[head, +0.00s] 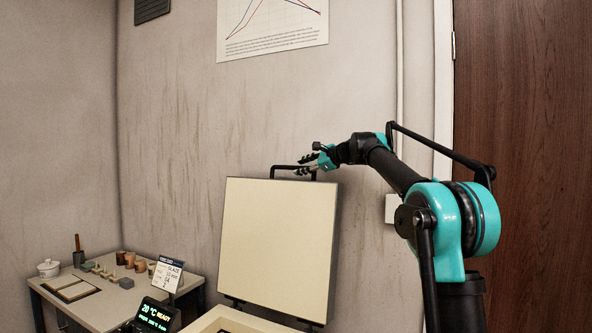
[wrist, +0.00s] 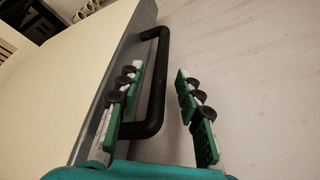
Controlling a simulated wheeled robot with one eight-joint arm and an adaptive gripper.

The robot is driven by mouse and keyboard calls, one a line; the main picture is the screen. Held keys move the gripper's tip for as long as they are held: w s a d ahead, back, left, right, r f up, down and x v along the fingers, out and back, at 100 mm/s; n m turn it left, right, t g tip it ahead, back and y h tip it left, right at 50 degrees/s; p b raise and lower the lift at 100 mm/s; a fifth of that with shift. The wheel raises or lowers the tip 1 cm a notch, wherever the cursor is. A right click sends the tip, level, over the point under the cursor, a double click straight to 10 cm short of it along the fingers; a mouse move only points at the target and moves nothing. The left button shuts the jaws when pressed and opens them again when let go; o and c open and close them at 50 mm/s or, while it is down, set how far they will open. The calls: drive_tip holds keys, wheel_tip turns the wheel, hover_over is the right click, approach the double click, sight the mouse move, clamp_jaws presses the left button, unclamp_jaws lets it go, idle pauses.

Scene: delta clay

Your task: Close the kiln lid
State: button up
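The kiln lid (head: 278,245) stands open and upright, a large cream panel above the kiln body (head: 228,318). A dark handle (head: 290,168) sticks up from its top edge. My gripper (head: 307,164) is at the right end of this handle in the head view. In the wrist view, the lid (wrist: 75,85) fills the left side and the black handle (wrist: 157,90) reaches between the two green-padded fingers. My gripper (wrist: 160,95) is open, with clear gaps around the handle. Contact with the handle cannot be seen.
A side table (head: 100,312) at the left holds small pots, clay pieces and a sign (head: 167,274). A lit display (head: 155,315) reads 20 °C READY. A wall stands close behind the lid, and a wooden door (head: 525,150) is at the right.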

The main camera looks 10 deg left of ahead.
drive_tip(key=shift+x, duration=1.8)
drive_tip(key=shift+c, duration=0.6)
clamp_jaws()
